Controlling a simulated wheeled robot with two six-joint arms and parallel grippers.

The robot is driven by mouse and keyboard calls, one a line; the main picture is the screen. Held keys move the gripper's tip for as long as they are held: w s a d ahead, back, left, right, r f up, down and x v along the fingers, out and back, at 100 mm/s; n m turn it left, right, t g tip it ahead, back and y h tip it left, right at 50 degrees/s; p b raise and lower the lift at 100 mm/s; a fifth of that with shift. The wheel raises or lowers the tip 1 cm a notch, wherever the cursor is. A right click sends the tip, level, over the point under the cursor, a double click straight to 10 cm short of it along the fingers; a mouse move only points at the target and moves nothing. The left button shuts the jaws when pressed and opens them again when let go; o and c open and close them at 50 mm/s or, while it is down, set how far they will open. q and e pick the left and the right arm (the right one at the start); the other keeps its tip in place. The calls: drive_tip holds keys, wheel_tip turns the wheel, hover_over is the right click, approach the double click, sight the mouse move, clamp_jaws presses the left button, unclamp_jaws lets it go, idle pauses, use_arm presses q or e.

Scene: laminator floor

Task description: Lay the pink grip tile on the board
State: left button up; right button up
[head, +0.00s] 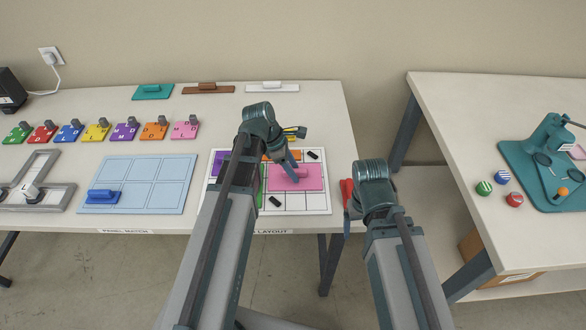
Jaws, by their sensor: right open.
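The pink grip tile (313,184) is a flat pink rectangle with a raised pink grip. It lies over the middle right of the white layout board (322,204), level or nearly so; I cannot tell whether it touches the board. My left gripper (292,174) points down at the tile with its fingers at the grip, and looks shut on it. My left arm hides the board's left part. My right gripper (347,208) is open and empty, beside the table's right edge.
Two black pieces, an upper one (313,155) and a lower one (275,202), sit on the board. A light-blue panel (140,172) with a blue grip tile (102,196) lies left. Letter tiles (154,131) and more grip tiles (208,89) line the back. A gap separates the right table (470,120).

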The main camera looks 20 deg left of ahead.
use_arm(q)
drive_tip(key=shift+r+p, duration=0.45)
drive_tip(key=p+v, duration=1.1)
drive_tip(key=v, duration=0.1)
drive_tip(key=s+d+f+m+y, duration=0.1)
drive_tip(key=s+d+m, duration=0.5)
drive_tip(key=m, duration=0.6)
drive_tip(key=s+d+f+m+g+y, duration=0.1)
drive_tip(key=s+d+m+y, duration=0.3)
drive_tip(key=m, duration=0.9)
drive_tip(key=s+d, duration=0.3)
drive_tip(key=d, duration=0.1)
drive_tip(key=shift+d+b, duration=0.3)
drive_tip(key=shift+d, duration=0.1)
